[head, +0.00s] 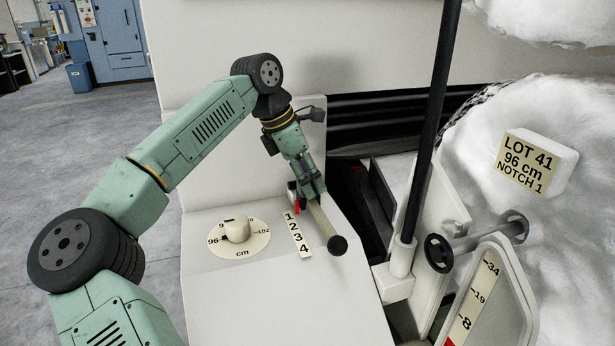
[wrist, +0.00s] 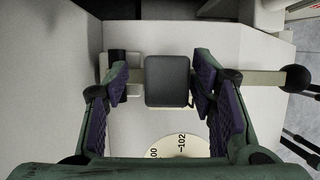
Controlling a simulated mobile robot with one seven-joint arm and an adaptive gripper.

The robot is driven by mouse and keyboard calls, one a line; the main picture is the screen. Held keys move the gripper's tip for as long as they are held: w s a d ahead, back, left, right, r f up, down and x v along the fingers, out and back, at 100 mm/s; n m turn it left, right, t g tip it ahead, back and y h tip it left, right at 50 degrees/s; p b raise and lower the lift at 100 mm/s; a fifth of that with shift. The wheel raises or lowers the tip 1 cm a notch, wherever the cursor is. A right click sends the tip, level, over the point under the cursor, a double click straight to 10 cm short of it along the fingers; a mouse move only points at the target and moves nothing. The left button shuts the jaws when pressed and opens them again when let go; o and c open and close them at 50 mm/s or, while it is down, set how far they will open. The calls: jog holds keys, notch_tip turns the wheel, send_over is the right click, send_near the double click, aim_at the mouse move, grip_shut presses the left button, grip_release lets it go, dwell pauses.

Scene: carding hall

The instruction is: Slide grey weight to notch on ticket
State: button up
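The grey weight (wrist: 167,82) is a dark rounded block on a pale beam (wrist: 262,79), which ends in a black ball (wrist: 298,78). My gripper (wrist: 162,75) is open around the weight, with a clear gap at the left finger and the right finger close to its side. In the head view my gripper (head: 311,188) reaches down over the beam's far end and mostly hides the weight. A red pointer (head: 297,209) shows beside the 1 on the notch plate (head: 297,236), numbered 1 to 4. The ticket (head: 537,163) reads LOT 41, 96 cm, NOTCH 1.
A dial (head: 257,246) marked in cm with a cream knob (head: 237,231) lies left of the notch plate. A dark upright post (head: 433,120) and a scale plate (head: 474,300) stand to the right. White fibre (head: 470,160) is piled behind.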

jog(key=v, duration=1.2)
jog(key=shift+s+d, duration=0.1)
jog(key=shift+s, duration=0.05)
